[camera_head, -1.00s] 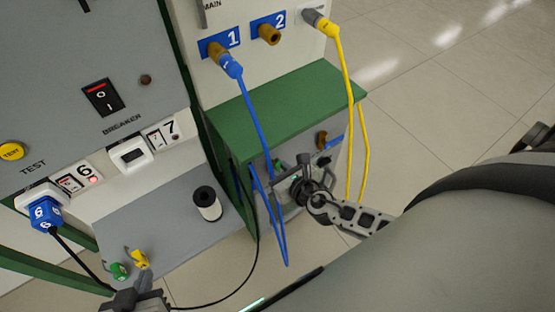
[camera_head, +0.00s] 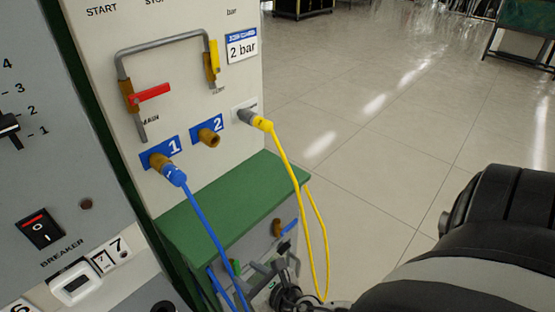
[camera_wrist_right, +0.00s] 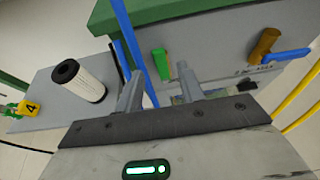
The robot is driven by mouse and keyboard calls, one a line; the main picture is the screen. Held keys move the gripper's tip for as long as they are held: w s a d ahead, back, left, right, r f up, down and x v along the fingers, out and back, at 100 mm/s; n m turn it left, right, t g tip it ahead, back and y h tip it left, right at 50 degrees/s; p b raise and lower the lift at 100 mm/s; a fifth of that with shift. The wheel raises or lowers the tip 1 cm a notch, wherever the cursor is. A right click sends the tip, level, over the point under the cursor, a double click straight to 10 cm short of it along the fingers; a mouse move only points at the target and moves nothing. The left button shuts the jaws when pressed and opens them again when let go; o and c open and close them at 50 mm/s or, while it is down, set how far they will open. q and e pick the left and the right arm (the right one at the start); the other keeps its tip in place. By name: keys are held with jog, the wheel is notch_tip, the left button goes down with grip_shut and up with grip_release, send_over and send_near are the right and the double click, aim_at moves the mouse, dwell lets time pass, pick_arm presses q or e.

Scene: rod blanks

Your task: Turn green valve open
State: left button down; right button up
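The green valve handle (camera_wrist_right: 161,65) shows in the right wrist view as a short green lever on the grey panel under the green shelf. It appears between my right gripper's two fingers; I cannot tell whether they touch it. My right gripper (camera_wrist_right: 160,78) is open, its fingers spread and pointing at the panel. In the head view my right gripper (camera_head: 266,270) is low in front of the panel, and a small green patch (camera_head: 235,266) shows beside it, partly hidden. My left gripper is outside both current views.
A brass valve with a blue handle (camera_wrist_right: 288,55) sits right of the green one. A blue hose (camera_head: 205,225) and a yellow hose (camera_head: 283,165) hang nearby. A white cylinder (camera_wrist_right: 80,80) stands on the grey surface at left. The green shelf (camera_head: 225,205) overhangs the panel.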

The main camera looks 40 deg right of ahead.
jog(key=v, duration=1)
jog(key=shift+b, duration=0.3)
